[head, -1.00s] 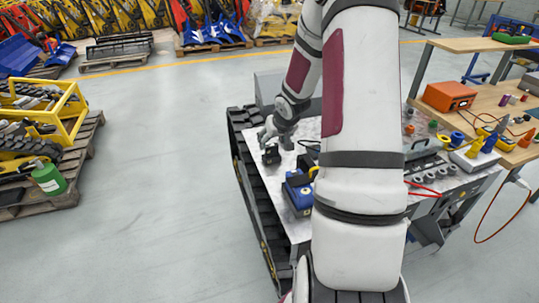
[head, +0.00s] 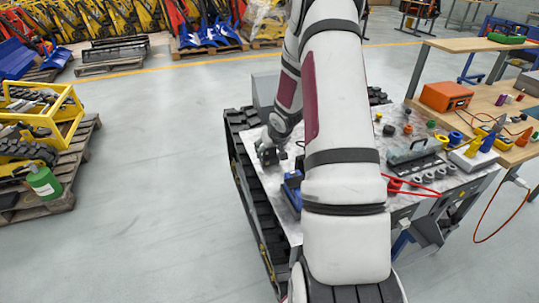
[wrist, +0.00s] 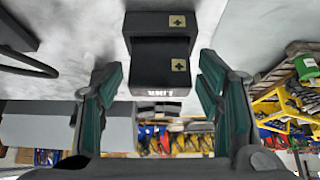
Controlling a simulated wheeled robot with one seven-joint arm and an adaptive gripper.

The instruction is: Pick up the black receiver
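The black receiver (wrist: 160,62) is a dark block at the top middle of the wrist view, with two small yellowish cross-marked labels and white lettering on its lower edge. My gripper (wrist: 158,85) is open, with one green-padded finger on each side and a gap between each finger and the block. In the head view my gripper (head: 271,156) is low over the left part of the grey worktop (head: 250,143) on the tracked carrier. There I cannot tell the receiver apart from the dark fingers.
A blue box (head: 292,192) stands just in front of my gripper, partly behind my arm. Red cable (head: 410,188), a grey-handled case (head: 414,152) and small coloured parts lie right of my arm.

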